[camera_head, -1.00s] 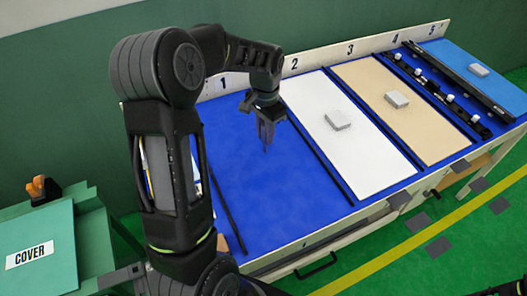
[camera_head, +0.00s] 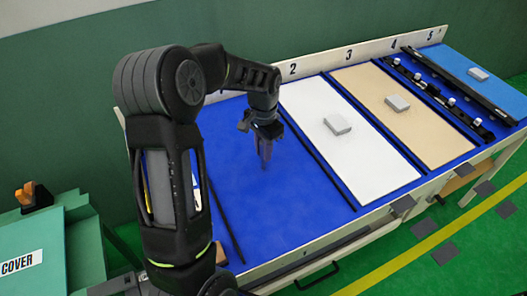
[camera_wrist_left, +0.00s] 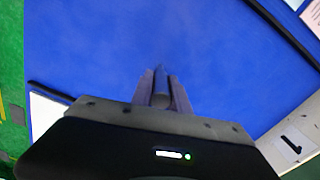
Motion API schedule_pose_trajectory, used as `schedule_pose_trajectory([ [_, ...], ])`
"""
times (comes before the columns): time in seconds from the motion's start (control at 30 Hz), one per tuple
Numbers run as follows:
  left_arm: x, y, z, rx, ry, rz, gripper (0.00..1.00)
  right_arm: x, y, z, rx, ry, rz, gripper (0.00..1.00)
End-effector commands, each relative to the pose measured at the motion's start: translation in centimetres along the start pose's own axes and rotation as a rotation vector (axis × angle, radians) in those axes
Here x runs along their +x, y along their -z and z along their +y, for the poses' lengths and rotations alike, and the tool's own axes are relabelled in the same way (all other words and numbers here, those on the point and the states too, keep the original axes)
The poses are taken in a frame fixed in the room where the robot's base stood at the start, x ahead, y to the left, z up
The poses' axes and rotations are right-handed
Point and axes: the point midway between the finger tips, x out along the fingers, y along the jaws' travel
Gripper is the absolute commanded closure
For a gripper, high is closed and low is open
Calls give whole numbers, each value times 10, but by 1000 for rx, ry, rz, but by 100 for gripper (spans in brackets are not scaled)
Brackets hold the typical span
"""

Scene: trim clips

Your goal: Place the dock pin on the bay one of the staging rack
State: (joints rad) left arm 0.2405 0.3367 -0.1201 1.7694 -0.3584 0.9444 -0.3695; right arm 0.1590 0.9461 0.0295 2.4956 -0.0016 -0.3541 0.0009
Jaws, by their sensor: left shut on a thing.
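The staging rack (camera_head: 305,258) has side-by-side bays. Bay one (camera_head: 215,160) is a wide blue surface, partly hidden by my left arm; it also shows in the left wrist view (camera_wrist_left: 190,40). My left gripper (camera_head: 265,160) points down over this blue bay. In the left wrist view my left gripper (camera_wrist_left: 161,85) is shut on the dock pin (camera_wrist_left: 160,84), a small dark piece between its fingers. The pin's lower end is hard to make out against the blue. My right gripper does not show.
Bay two holds a white panel (camera_head: 310,105) with a grey block (camera_head: 338,124). Bay three holds a tan panel (camera_head: 420,130) with another block (camera_head: 397,103). Black dividers separate the bays. A green box marked COVER (camera_head: 30,245) stands at left.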

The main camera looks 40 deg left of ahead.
Motion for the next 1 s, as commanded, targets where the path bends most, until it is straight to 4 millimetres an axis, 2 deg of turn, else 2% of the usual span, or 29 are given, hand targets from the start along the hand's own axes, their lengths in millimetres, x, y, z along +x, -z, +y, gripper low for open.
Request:
schedule_pose_trajectory([
  [0.17, 4, 0, 0, 0, 0, 0, 100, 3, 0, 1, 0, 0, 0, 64],
  [0.2, 4, 0, 0, 0, 0, 0, 78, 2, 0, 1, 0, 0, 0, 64],
  [0.43, 3, 0, 0, 0, 0, -1, 59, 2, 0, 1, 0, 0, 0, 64],
  [0.77, 0, 0, 0, 0, 0, 0, 57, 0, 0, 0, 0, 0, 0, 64],
  [0.87, -5, 0, 0, 0, 1, 1, 57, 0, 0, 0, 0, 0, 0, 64],
  [1.0, -24, 1, -1, 0, 2, 3, 57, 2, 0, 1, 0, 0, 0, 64],
])
